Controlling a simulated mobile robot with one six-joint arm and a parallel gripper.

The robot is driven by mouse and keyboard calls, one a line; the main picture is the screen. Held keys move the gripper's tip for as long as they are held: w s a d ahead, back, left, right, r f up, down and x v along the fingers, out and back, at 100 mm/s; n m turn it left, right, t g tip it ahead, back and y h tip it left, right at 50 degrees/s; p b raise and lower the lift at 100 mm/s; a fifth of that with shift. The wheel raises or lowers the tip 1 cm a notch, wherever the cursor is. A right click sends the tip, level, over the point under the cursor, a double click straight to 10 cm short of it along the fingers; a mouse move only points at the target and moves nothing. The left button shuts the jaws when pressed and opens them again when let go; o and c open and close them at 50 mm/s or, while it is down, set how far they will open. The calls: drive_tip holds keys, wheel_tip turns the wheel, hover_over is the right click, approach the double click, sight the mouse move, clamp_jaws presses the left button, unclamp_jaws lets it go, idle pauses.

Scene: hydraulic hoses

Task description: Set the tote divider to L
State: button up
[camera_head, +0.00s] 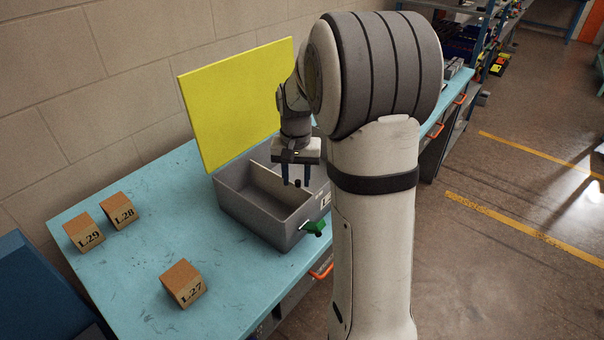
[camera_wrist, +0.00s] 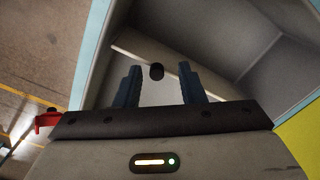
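The grey tote (camera_head: 240,207) stands on the blue bench, its inside filling much of the wrist view (camera_wrist: 250,50). A pale divider panel (camera_head: 281,187) crosses its inside; in the wrist view it shows as a slanting pale strip (camera_wrist: 130,51). A small black knob (camera_head: 297,183) shows near the divider; it also shows in the wrist view (camera_wrist: 156,71). My gripper (camera_head: 297,174) is over the tote, fingers pointing down. Its two blue fingers (camera_wrist: 161,82) are apart, with the knob seen between their tips and a gap each side. My arm hides the tote's right part.
A yellow panel (camera_head: 238,104) stands upright behind the tote. Blocks marked L29 (camera_head: 84,232), L28 (camera_head: 120,210) and L27 (camera_head: 183,284) sit on the bench (camera_head: 145,240) to the left, with free room between.

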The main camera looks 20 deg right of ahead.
wheel_tip(320, 180, up, 8)
drive_tip(key=shift+f, duration=0.1)
idle(0.4)
idle(0.4)
drive_tip(key=s+a+f+n+t, duration=0.1)
drive_tip(key=s+a, duration=0.3)
drive_tip(key=s, duration=0.7)
drive_tip(key=s+a+f+n+t, duration=0.1)
drive_tip(key=s+a+n, duration=0.3)
drive_tip(key=s, duration=0.7)
drive_tip(key=shift+a+n+t, duration=0.3)
drive_tip(key=shift+a+t, duration=0.05)
drive_tip(key=shift+t, duration=0.15)
drive_tip(key=shift+r, duration=0.1)
drive_tip(key=shift+c, duration=0.6)
